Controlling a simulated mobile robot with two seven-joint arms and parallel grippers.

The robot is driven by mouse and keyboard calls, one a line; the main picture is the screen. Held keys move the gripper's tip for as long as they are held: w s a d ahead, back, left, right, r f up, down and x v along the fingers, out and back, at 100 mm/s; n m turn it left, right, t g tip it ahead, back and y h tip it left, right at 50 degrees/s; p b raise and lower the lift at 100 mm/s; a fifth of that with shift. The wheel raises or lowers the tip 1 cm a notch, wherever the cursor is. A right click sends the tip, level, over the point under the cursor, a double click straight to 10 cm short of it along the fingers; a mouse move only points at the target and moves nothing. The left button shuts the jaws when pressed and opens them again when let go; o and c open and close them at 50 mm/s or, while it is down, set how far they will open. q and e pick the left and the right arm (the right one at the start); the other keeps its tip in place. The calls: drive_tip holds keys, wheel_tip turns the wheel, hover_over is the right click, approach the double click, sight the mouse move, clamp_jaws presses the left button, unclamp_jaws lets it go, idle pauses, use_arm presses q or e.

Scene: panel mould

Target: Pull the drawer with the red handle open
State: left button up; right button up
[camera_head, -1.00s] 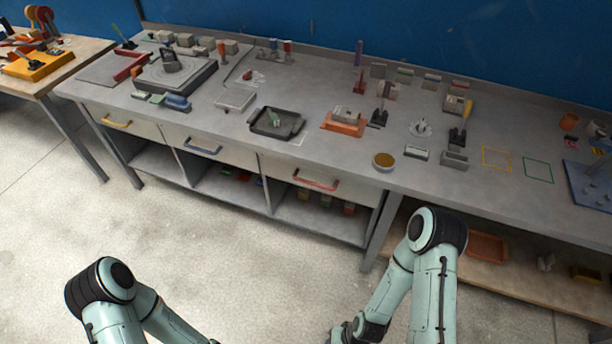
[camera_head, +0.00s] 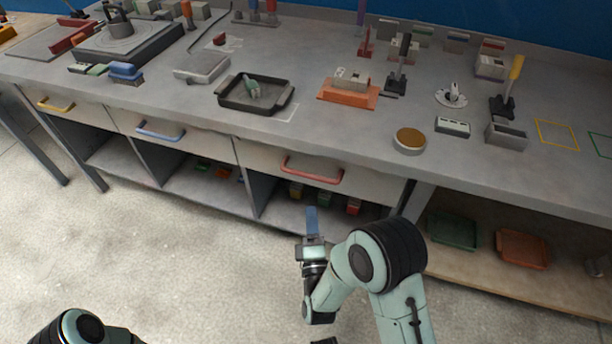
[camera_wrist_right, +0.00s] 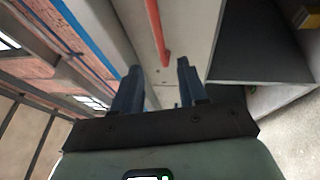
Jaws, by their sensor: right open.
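The drawer (camera_head: 250,155) with the red handle (camera_head: 311,171) is the rightmost of three drawers under the bench top in the head view, and it looks shut. In the right wrist view the red handle (camera_wrist_right: 158,35) lies ahead of the fingers, and the drawer's pale front (camera_wrist_right: 190,25) is around it. My right gripper (camera_head: 312,222) is below and in front of the handle, apart from it. In the right wrist view my right gripper (camera_wrist_right: 160,88) is open and empty, its two fingers spread. Only part of my left arm shows at the bottom left; its gripper is out of view.
A drawer with a blue handle (camera_head: 160,132) and one with a yellow handle (camera_head: 55,105) are to the left. Open shelves with several small items lie below. A black tray (camera_head: 232,103) and a round tin (camera_head: 409,139) stand on the bench. The floor in front is clear.

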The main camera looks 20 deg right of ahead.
sight(309, 174)
use_arm(q)
drive_tip(key=s+f+g+b, duration=0.1)
drive_tip(key=s+f+b, duration=0.1)
drive_tip(key=s+f, duration=0.1)
drive_tip(key=shift+s+a+f+g, duration=0.3)
drive_tip(key=shift+s+a+f, duration=0.1)
drive_tip(key=shift+s, duration=0.45)
use_arm(e)
drive_tip(key=x, duration=1.2)
drive_tip(key=shift+w+d+r, duration=0.1)
drive_tip(key=shift+w+d, duration=0.05)
drive_tip(key=shift+w, duration=0.2)
clamp_jaws()
